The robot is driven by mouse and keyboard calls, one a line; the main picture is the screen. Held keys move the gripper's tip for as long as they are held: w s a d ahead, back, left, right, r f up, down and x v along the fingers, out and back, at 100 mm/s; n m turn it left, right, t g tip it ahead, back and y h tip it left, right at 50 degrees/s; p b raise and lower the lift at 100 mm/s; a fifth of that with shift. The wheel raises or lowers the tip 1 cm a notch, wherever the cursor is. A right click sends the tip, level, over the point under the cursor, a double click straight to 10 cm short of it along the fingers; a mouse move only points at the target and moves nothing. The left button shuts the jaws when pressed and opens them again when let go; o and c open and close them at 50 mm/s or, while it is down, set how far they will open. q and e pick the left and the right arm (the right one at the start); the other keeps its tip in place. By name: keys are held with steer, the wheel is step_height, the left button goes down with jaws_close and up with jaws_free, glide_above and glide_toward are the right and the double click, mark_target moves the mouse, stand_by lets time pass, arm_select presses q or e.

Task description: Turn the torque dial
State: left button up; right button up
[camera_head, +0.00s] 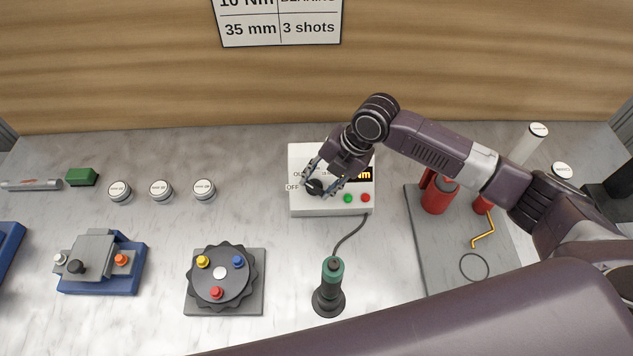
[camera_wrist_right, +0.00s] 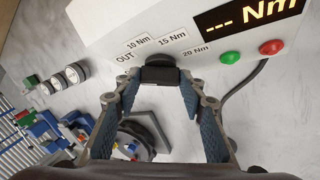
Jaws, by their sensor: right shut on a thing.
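The torque dial (camera_head: 313,187) is a black knob on the front of a white control box (camera_head: 300,206). In the right wrist view the dial (camera_wrist_right: 161,70) sits below printed labels OUT, 10 Nm, 15 Nm and 20 Nm. The display (camera_wrist_right: 245,14) on the box reads "--- Nm" in orange. My right gripper (camera_head: 320,182) reaches down to the box and is shut on the dial, with a finger on either side of it. The fingers hide part of the dial, and I cannot tell which label it points to. My left gripper is out of view.
A green button (camera_head: 348,198) and a red button (camera_head: 365,198) are right of the dial. A cable runs to a green-and-black screwdriver (camera_head: 331,272). A round black fixture (camera_head: 220,278) stands left of it. Red cylinders (camera_head: 437,195) stand on a grey plate at right.

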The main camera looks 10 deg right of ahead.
steer(key=shift+s+d+f+m+t+y+b, duration=0.15)
steer(key=shift+m+t+y+b, duration=0.2)
steer(key=shift+m, duration=0.25)
steer(key=shift+s+d+f+m+t+y+b, duration=0.1)
steer(key=shift+m+t+y+b, duration=0.1)
steer(key=shift+m+t+y, duration=0.3)
steer(key=m+t+b, duration=0.1)
steer(key=m+y, duration=0.1)
steer(key=m, duration=0.1)
steer(key=shift+s+f+t+b, duration=0.15)
steer(key=shift+t+b, duration=0.2)
steer(key=m+t+b, duration=0.1)
steer(key=m+t, duration=0.1)
steer(key=m, duration=0.1)
steer(key=shift+s+m+t+y, duration=0.15)
steer(key=shift+m+t+y, duration=0.15)
steer(key=shift+m+y, duration=0.1)
steer(key=o, duration=1.2)
steer(key=shift+c, duration=0.2)
